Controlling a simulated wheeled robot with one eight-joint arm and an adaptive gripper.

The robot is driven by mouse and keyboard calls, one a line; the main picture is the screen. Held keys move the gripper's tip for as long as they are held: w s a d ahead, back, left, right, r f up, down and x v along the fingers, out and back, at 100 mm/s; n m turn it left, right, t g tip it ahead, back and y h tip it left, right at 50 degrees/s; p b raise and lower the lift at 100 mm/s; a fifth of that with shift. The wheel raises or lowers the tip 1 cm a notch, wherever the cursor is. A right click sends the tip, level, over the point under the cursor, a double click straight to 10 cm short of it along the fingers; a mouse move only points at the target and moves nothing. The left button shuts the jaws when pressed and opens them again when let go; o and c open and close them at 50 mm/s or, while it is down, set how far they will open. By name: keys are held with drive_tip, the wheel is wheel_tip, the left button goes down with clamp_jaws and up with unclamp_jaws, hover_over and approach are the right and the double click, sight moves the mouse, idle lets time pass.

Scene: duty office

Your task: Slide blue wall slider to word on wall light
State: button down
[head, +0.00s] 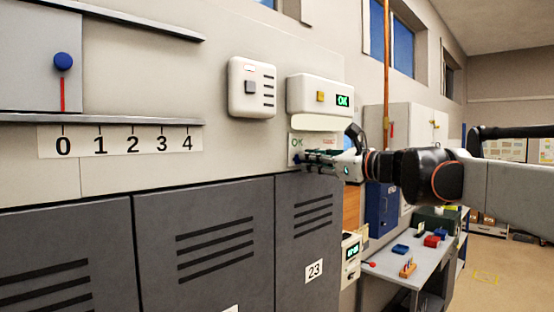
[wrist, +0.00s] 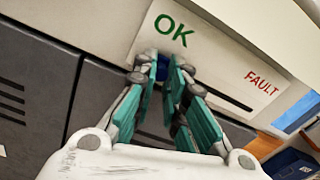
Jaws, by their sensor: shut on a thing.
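A dark slot runs along the panel. My gripper (wrist: 168,85) is shut on the blue slider knob (wrist: 163,70), at the slot's left end just below OK. The fingers hide most of the knob. In the head view my gripper (head: 306,158) covers it.
Another blue knob (head: 63,61) on a red stem stands above 0 on a 0–4 scale (head: 120,141) at left. Grey lockers (head: 215,245) lie below. A white switch box (head: 251,87) is beside the light. A table (head: 405,268) with small objects stands right.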

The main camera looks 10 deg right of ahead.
drive_tip(key=shift+f, duration=0.25)
drive_tip(key=c, duration=1.6)
unclamp_jaws()
drive_tip(key=shift+s+a, duration=0.2)
drive_tip(key=shift+w, duration=0.1)
drive_tip(key=shift+d+r, duration=0.1)
drive_tip(key=shift+r, duration=0.05)
